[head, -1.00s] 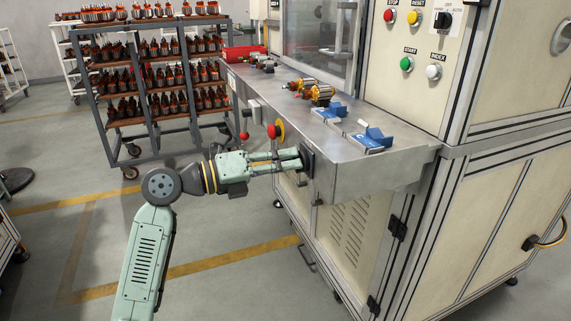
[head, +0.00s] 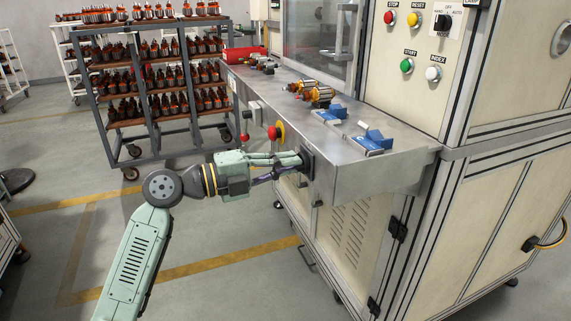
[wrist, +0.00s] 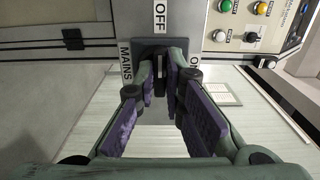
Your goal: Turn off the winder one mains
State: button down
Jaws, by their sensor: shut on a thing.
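The MAINS label (wrist: 125,61) is to the left, and the ON label (wrist: 194,72) is partly hidden by a finger. The handle seems lined up with OFF, but the fingers cover much of it. My gripper (head: 296,165) is shut on the handle; its purple pads show in the wrist view (wrist: 160,78).
A red mushroom button (head: 275,132) on a yellow disc is close beside my gripper. Armatures (head: 318,95) and blue holders (head: 370,143) lie on the ledge (head: 400,160) above. A rack (head: 150,120) of armatures stands behind left. The floor around my arm is clear.

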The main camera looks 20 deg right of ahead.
dwell(0.4)
jog(key=c, duration=1.7)
grip_release()
jog(key=a, duration=1.2)
jog(key=shift+s, duration=0.2)
